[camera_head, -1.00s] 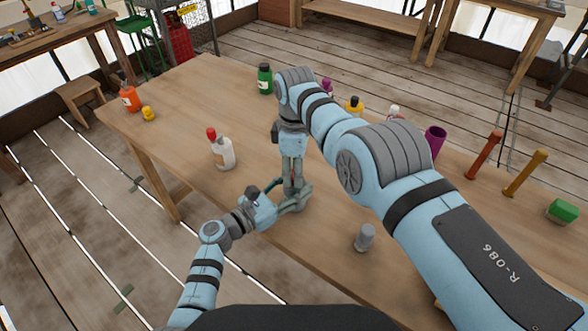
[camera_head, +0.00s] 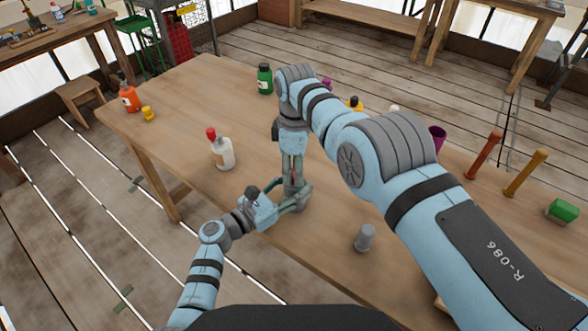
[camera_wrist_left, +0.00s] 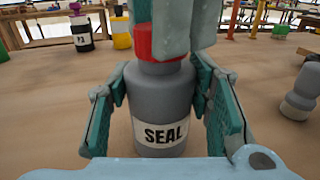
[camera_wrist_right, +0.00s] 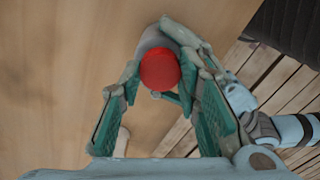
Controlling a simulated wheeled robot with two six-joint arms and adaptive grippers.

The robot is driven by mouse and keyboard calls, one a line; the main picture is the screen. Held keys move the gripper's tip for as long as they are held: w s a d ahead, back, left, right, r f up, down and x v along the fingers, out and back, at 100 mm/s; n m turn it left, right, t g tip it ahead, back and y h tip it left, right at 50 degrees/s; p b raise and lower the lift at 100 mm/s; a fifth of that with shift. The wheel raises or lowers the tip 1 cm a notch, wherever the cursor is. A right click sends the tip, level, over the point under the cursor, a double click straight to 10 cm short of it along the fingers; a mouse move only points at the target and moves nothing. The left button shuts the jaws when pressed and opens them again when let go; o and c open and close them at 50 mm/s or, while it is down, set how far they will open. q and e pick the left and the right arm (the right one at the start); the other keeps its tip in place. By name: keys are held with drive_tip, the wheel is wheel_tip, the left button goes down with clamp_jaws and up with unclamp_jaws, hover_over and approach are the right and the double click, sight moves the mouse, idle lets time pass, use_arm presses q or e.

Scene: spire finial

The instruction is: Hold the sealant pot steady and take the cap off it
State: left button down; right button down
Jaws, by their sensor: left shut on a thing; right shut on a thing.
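The sealant pot (camera_wrist_left: 160,108) is a grey bottle with a white SEAL label, upright on the table in the left wrist view. Its red cap (camera_wrist_left: 157,42) sits at its neck; in the right wrist view the cap (camera_wrist_right: 160,69) is seen from above. My left gripper (camera_wrist_left: 163,88) is shut on the pot's body, one finger on each side. My right gripper (camera_wrist_right: 157,62) comes down from above and is shut on the cap. Its fingers hide part of the cap in the left wrist view. In the head view my grippers mostly hide the pot.
On the wooden table (camera_head: 190,95) stand a white red-capped bottle (camera_head: 222,152), an orange bottle (camera_head: 130,98), a green bottle (camera_head: 265,79) and a grey object (camera_head: 365,238) near the front edge. A purple cup (camera_head: 438,138) is partly behind my right arm.

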use_arm(q)
drive_tip(key=shift+f, duration=0.25)
use_arm(e)
drive_tip(key=shift+r, duration=0.75)
drive_tip(key=shift+r, duration=0.1)
wheel_tip(320, 180, up, 4)
drive_tip(key=shift+f, duration=0.1)
use_arm(q)
drive_tip(key=c, duration=1.1)
unclamp_jaws()
drive_tip(key=o, duration=0.4)
drive_tip(key=shift+w, duration=0.1)
drive_tip(key=shift+c, duration=0.2)
use_arm(e)
drive_tip(key=shift+w, duration=0.15)
use_arm(q)
drive_tip(key=shift+r, duration=0.1)
